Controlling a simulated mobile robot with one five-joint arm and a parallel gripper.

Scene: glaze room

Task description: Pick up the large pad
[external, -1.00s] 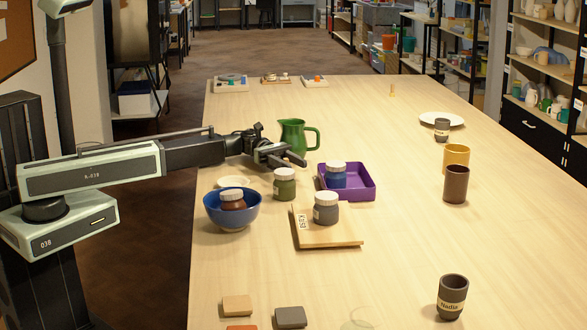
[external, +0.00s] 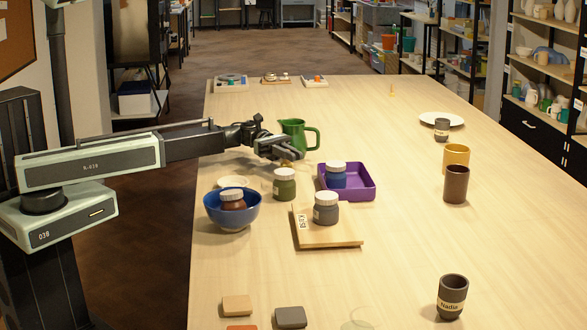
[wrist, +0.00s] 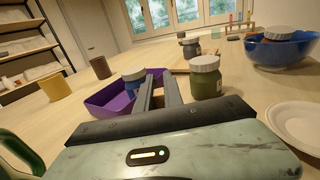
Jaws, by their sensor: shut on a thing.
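My gripper (external: 290,150) is over the table beside the green pitcher, behind the green-lidded-white jar. Its fingers (wrist: 160,92) are close together in the wrist view. A small tan thing (external: 287,163) shows under the fingertips, mostly hidden by them; I cannot tell its full shape. Flat rounded pieces lie at the table's front edge: a tan one (external: 237,305), a dark grey one (external: 290,317) and an orange one (external: 242,327), cut by the frame. I cannot tell which piece is the large pad.
Near my gripper are a green pitcher (external: 293,135), a green jar (external: 284,187), a purple tray (external: 362,190) with a blue jar, a blue bowl (external: 232,218) with a brown jar, and a wooden board (external: 335,235) under a grey jar.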

